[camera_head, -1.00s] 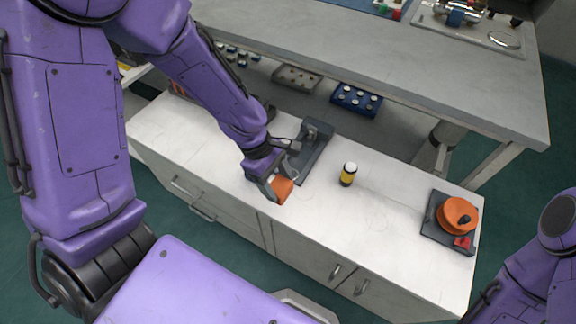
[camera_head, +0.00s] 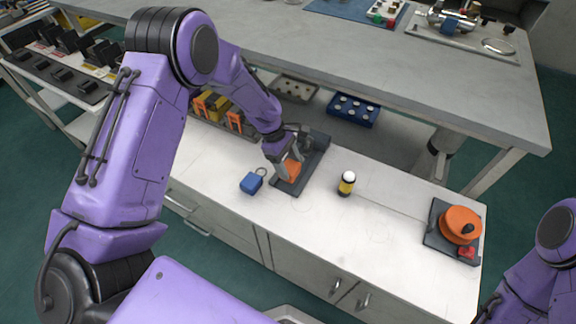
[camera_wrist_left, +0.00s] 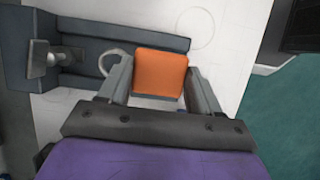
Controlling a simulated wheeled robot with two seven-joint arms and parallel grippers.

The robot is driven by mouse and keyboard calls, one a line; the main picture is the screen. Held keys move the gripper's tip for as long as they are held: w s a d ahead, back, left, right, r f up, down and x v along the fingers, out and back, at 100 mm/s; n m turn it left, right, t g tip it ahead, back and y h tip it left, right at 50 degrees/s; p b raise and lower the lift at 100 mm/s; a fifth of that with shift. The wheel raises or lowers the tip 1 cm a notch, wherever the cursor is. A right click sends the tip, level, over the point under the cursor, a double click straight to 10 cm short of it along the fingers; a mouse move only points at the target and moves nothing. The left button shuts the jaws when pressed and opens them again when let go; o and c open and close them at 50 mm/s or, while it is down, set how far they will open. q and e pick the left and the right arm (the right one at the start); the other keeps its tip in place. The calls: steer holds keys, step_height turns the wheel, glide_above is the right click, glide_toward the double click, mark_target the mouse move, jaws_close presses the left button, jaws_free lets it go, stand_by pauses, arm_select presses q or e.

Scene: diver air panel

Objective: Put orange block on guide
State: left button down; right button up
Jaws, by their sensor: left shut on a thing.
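The orange block (camera_head: 291,170) is between the fingers of my left gripper (camera_head: 285,168), which is shut on it. In the left wrist view the orange block (camera_wrist_left: 160,73) fills the gap between the fingertips of my left gripper (camera_wrist_left: 158,80). The dark grey guide (camera_head: 312,162) is a long base with an upright part at its back end. The block is over the guide's front end; whether it touches the surface I cannot tell. The guide (camera_wrist_left: 85,52) also shows left of the block in the wrist view. My right gripper is out of view.
A blue block with a ring (camera_head: 251,182) lies left of the guide. A yellow and black bottle with a white top (camera_head: 347,183) stands to its right. An orange round device (camera_head: 460,224) sits at the right end. The front middle of the white worktop (camera_head: 310,225) is clear.

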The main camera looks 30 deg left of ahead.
mark_target(286, 164)
arm_select(q)
steer(key=shift+w+f, duration=0.15)
steer(key=shift+f, duration=0.7)
steer(key=shift+w+f, duration=0.15)
steer(key=shift+f, duration=0.7)
steer(key=shift+f, duration=0.1)
steer(key=shift+c, duration=1)
jaws_free()
steer(key=shift+s+f, duration=0.1)
steer(key=v, duration=1.2)
steer(key=shift+r+p, duration=0.25)
steer(key=shift+p, duration=0.15)
